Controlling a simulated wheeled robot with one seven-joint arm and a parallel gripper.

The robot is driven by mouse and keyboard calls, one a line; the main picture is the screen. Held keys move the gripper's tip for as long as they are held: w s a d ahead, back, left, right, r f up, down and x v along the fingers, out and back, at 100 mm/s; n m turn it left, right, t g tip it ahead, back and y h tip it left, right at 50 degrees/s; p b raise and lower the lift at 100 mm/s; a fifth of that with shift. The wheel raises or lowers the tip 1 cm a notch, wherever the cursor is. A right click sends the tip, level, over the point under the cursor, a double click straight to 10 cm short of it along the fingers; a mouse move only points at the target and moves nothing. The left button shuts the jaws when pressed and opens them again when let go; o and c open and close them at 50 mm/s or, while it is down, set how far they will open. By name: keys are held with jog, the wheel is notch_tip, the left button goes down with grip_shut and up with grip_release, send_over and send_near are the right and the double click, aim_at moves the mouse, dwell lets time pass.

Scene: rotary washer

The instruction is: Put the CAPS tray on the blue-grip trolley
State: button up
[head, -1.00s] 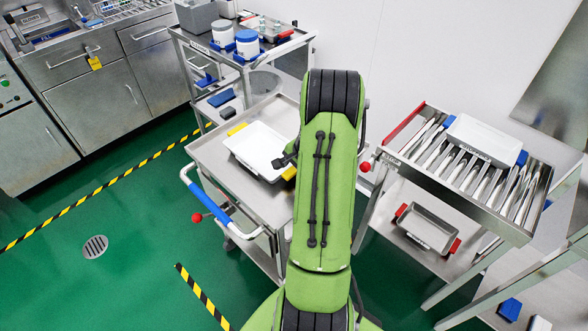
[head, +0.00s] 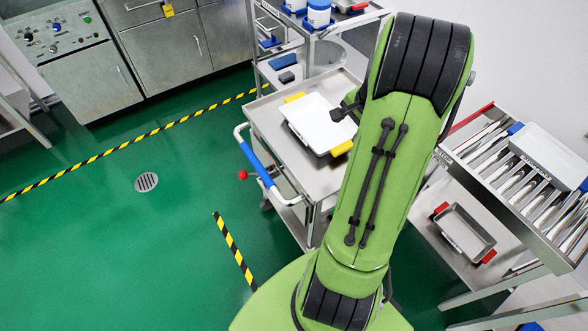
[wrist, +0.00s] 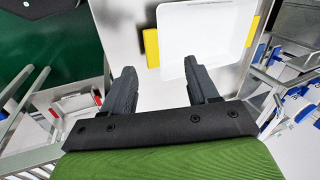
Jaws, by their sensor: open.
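A white tray with yellow grips (head: 322,125) lies flat on the steel top of the blue-grip trolley (head: 278,165). I cannot read a CAPS label on it. The trolley's blue handle bar (head: 254,163) is on its left side. My gripper (head: 347,105) shows at the tray's right edge in the head view, mostly hidden by my arm. In the wrist view my gripper (wrist: 163,73) is open with nothing between its fingers. I cannot tell the gap in height.
Right, a roller rack holds a white tray with blue grips (head: 550,155). A grey tray with red grips (head: 465,232) sits on the shelf below. A shelved cart (head: 330,62) with jars stands behind the trolley. Green floor (head: 120,250) is clear at left.

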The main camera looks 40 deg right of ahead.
jog(key=w+a+r+n, duration=0.3)
jog(key=a+r+n, duration=0.2)
jog(key=a+r, duration=0.5)
jog(key=s+a+r+n, duration=0.2)
jog(key=s+a+n, duration=0.4)
jog(key=a, duration=0.4)
jog(key=s+a+r+n+t, duration=0.1)
jog(key=s+a+r+n, duration=0.1)
jog(key=s+a+n, duration=0.4)
jog(key=s+a, duration=0.2)
jog(key=a, duration=0.3)
jog(key=shift+a+n+t, duration=0.25)
jog(key=shift+n+t, duration=0.05)
jog(key=shift+n, duration=0.1)
